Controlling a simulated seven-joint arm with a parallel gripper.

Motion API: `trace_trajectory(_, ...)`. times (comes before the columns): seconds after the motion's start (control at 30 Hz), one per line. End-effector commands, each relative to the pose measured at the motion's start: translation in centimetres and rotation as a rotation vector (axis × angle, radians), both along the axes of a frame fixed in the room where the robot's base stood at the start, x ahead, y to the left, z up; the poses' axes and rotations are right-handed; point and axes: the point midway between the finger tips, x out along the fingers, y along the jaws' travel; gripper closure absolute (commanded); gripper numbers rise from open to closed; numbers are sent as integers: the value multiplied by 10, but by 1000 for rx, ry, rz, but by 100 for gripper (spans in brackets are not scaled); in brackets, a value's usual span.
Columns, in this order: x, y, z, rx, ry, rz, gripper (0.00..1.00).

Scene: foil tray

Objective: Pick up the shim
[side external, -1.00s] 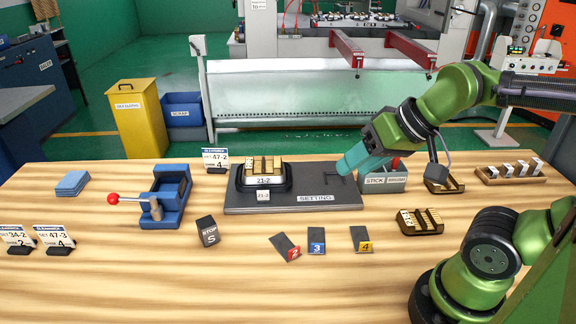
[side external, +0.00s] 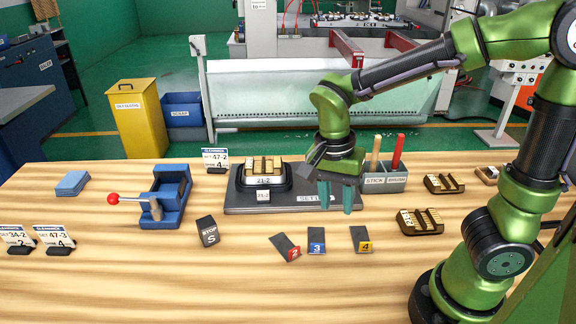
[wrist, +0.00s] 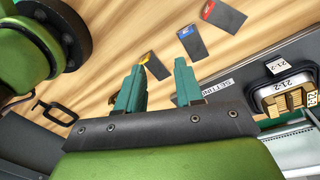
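Three dark flat shims lie on the wooden table in front of the setting plate. One has a red tab marked 2 (side external: 285,247), one a blue tab marked 3 (side external: 316,241), one a yellow tab marked 4 (side external: 361,239). In the wrist view the yellow-tabbed shim (wrist: 157,66) shows just beyond the teal fingertips, with the blue-tabbed (wrist: 193,42) and red-tabbed (wrist: 223,16) ones farther off. My gripper (side external: 336,208) points down over the front right of the setting plate (side external: 240,206), behind the shims. Its fingers are apart, with nothing between them.
A black holder with brass blocks (side external: 263,170) stands on the plate. A grey stick box (side external: 384,182) and wooden slotted blocks (side external: 420,221) are to the right. A dark stop block (side external: 208,231) and blue clamp fixture (side external: 172,192) are left.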

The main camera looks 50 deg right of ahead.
Motion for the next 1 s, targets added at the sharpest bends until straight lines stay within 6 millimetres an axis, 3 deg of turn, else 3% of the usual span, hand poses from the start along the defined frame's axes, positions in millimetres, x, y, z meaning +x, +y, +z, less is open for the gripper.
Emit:
trace_trajectory(0.2, 7, -19, -2, -275, 39, -609, 64)
trace_trajectory(0.4, 5, -30, 7, -385, -3, -979, 64)
trace_trajectory(0.63, -2, -33, -5, -408, -11, -1072, 64)
trace_trajectory(1.0, -24, -54, -77, -407, -8, -1072, 64)
